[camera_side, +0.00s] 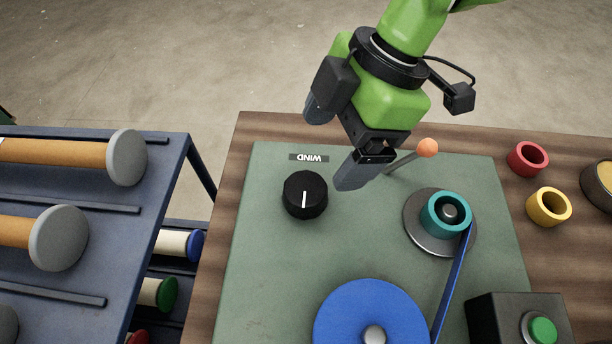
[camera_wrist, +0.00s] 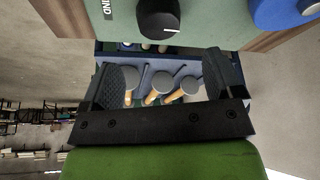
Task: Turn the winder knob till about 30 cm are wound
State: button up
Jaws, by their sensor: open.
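The black winder knob (camera_side: 305,195) sits on the green board (camera_side: 265,260) below a label reading WIND (camera_side: 309,158), upside down in the side view. Its white mark points toward the bottom of that view. The knob (camera_wrist: 158,17) also shows at the top of the wrist view. A blue ribbon (camera_side: 454,280) runs from a big blue reel (camera_side: 350,315) to a teal core (camera_side: 437,213) on a grey disc (camera_side: 413,232). My gripper (camera_side: 338,142) is open and empty, above and up-right of the knob in the side view, apart from it.
An orange-tipped lever (camera_side: 427,148) stands behind my gripper. Red (camera_side: 515,161) and yellow (camera_side: 534,208) rings lie at right, near a black box (camera_side: 488,318) with a green button (camera_side: 542,331). A rack (camera_side: 165,185) of rolls stands left. The board between knob and disc looks clear.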

aim_at(306, 187)
jog(key=x, duration=0.9)
jog(key=shift+f, duration=0.15)
jog(key=c, duration=0.9)
